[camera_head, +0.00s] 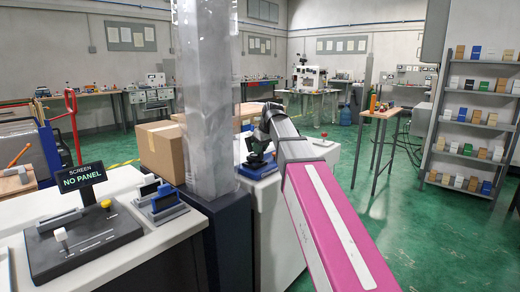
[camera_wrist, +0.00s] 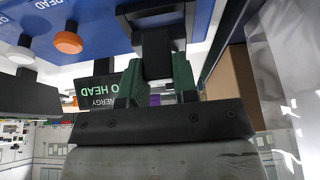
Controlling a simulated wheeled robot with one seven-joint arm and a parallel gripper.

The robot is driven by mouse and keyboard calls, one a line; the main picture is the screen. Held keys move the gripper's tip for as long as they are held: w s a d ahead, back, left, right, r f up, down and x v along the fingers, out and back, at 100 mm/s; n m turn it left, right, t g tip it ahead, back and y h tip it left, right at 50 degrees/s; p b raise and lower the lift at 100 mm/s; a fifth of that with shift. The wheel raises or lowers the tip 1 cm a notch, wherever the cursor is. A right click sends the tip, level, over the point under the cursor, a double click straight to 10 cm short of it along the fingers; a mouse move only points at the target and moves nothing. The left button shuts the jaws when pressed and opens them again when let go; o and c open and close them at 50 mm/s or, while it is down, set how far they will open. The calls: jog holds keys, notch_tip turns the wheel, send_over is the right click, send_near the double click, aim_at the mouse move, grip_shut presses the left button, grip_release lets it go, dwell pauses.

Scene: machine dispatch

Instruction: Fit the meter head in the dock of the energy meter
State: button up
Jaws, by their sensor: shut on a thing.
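My gripper (camera_wrist: 157,82) has its green-lined fingers shut on a dark block, the meter head (camera_wrist: 156,56). In the wrist view the head lies beneath a black bracket-like part (camera_wrist: 155,15) on the blue panel; I cannot tell whether they touch. The energy meter (camera_wrist: 205,25) shows as this blue panel, seen upside down, with an orange knob and a white knob. Its dark sign (camera_wrist: 100,88) reads "ENERGY" and "NO HEAD". In the head view the meter's blue base (camera_head: 258,172) is on the white counter beyond my pink arm. My arm and gripper partly hide the meter there.
A console (camera_head: 85,238) with a "NO PANEL" screen stands on the near left counter.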

jog(key=shift+f, duration=1.25)
jog(key=o, duration=1.1)
jog(key=shift+c, duration=0.2)
jog(key=shift+r, duration=0.1)
jog(key=v, duration=1)
jog(key=shift+r, duration=0.35)
jog(key=shift+s+d, duration=0.15)
jog(key=shift+s, duration=0.05)
